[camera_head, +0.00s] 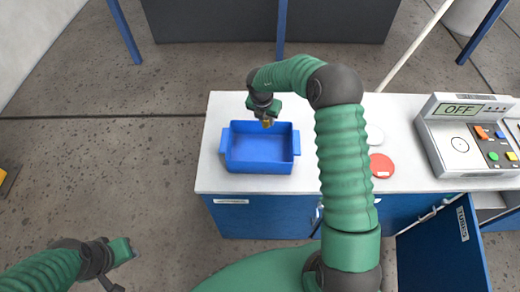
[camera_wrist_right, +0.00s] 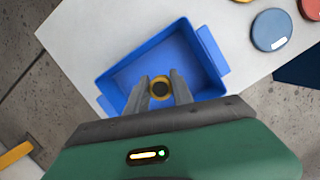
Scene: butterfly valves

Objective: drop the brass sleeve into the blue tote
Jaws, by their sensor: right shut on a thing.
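The brass sleeve (camera_head: 267,124) is a small yellowish ring held between the fingers of my right gripper (camera_head: 266,117). In the right wrist view the sleeve (camera_wrist_right: 160,88) shows end-on with a dark bore, between the two grey fingertips. The blue tote (camera_head: 260,166) is an open rectangular bin with side handles on the white bench. In the right wrist view the sleeve appears over the tote's interior (camera_wrist_right: 193,62), and in the head view near its far rim. Its exact height above the tote is unclear. My left gripper (camera_head: 122,256) is low at the left, away from the bench; its fingers are unclear.
The white bench top (camera_head: 215,184) has a red disc (camera_head: 381,166) and a white disc (camera_head: 374,135) right of my arm. A blue disc (camera_wrist_right: 272,30) shows in the wrist view. A console reading OFF (camera_head: 462,109) stands at the right. A blue cabinet door (camera_head: 440,250) hangs open below.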

